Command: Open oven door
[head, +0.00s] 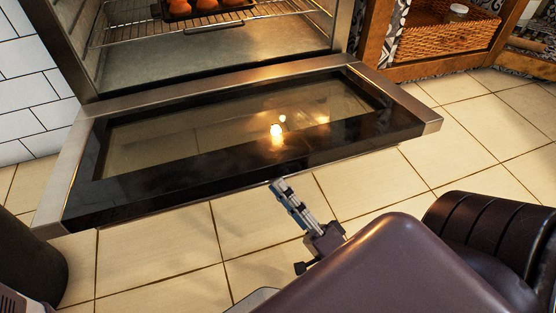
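The oven door (240,165) is folded down and lies about level in front of the oven (215,68), whose inside is in plain view. The door has a dark glass pane and a metal frame. My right gripper (281,190) is just in front of the door's front edge, near its middle. Its fingers appear as one narrow shape, so I cannot tell whether they are open or shut, or whether they touch the door. No handle shows. My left gripper is not in view.
A tray with orange-brown food (200,6) sits on a wire rack (125,32) in the oven. A wooden shelf (480,62) with a wicker basket (440,38) stands at the right. Tiled floor (490,130) is clear right of the door.

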